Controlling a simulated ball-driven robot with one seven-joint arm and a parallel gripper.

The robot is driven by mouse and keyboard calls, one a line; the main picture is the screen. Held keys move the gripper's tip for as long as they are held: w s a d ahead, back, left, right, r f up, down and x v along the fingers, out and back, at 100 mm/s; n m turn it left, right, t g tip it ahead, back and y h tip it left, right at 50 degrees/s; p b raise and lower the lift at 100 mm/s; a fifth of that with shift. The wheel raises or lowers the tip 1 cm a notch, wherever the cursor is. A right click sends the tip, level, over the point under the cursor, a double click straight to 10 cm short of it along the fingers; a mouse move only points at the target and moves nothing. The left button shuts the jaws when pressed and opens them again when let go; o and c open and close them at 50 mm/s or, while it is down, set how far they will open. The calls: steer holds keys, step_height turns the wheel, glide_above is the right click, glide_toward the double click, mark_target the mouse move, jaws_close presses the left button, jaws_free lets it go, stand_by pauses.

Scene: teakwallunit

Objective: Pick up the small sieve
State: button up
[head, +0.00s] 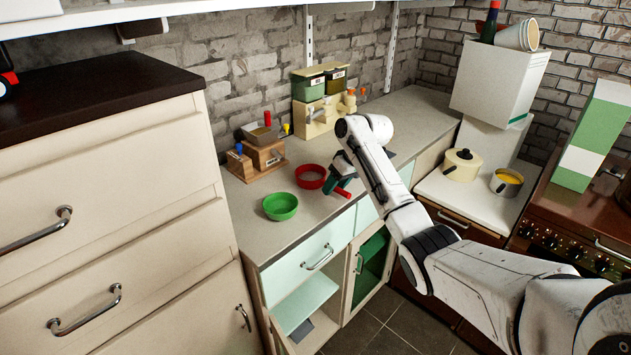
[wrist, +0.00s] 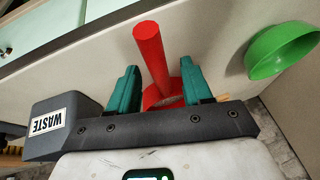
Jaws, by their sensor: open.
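The small red sieve (head: 310,177) lies on the grey counter to the right of the green bowl (head: 280,206). Its red handle (head: 343,192) points toward the counter's front edge. My gripper (head: 337,183) is low over the counter at the handle. In the wrist view, the handle (wrist: 151,52) stands between the two green fingertips of my gripper (wrist: 158,78), with a gap on both sides. Part of the sieve's red rim (wrist: 151,97) shows behind the fingers; the rest is hidden by the gripper body.
The green bowl also shows in the wrist view (wrist: 281,52). A wooden block rack (head: 262,158) and a cream spice rack (head: 322,110) stand behind. A pot (head: 462,165) is at right. A lower cabinet door (head: 365,270) hangs open.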

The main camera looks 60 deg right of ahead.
steer(key=shift+f, duration=0.25)
stand_by(0.3)
jaws_close()
stand_by(0.4)
